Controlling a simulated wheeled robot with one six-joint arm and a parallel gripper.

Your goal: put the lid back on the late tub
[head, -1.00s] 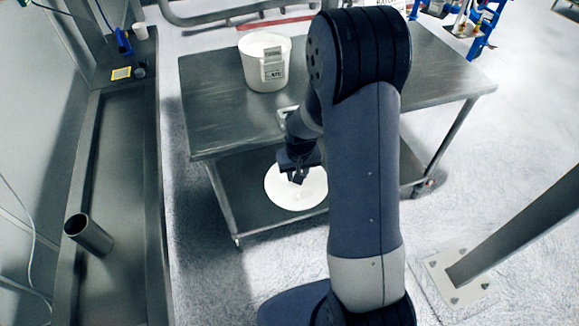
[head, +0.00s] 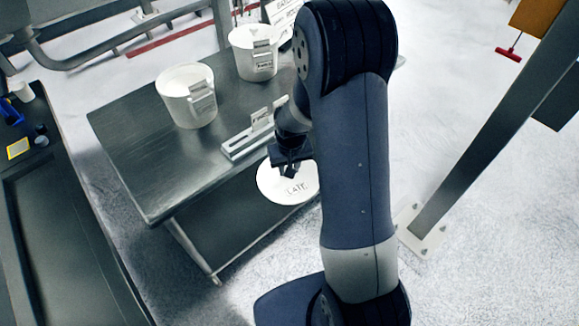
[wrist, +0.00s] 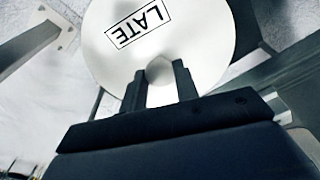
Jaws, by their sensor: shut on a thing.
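My gripper (head: 291,163) is shut on the knob of a round white lid (head: 282,188), which hangs off the table's near edge. In the wrist view the two fingers (wrist: 158,82) sit either side of the knob, and the lid (wrist: 190,40) carries a boxed LATE label, upside down. Two white tubs stand upright on the metal table: a left tub (head: 180,92) and a right tub (head: 247,58) farther back. Both look open at the top and have tags on their sides. The tag words are too small to read surely. The lid is apart from both tubs.
A metal bracket (head: 245,138) lies on the table (head: 135,150) between the lid and the tubs. A dark trough bench (head: 50,220) stands at left. A slanted metal post (head: 490,120) rises at right. The table's near left part is bare.

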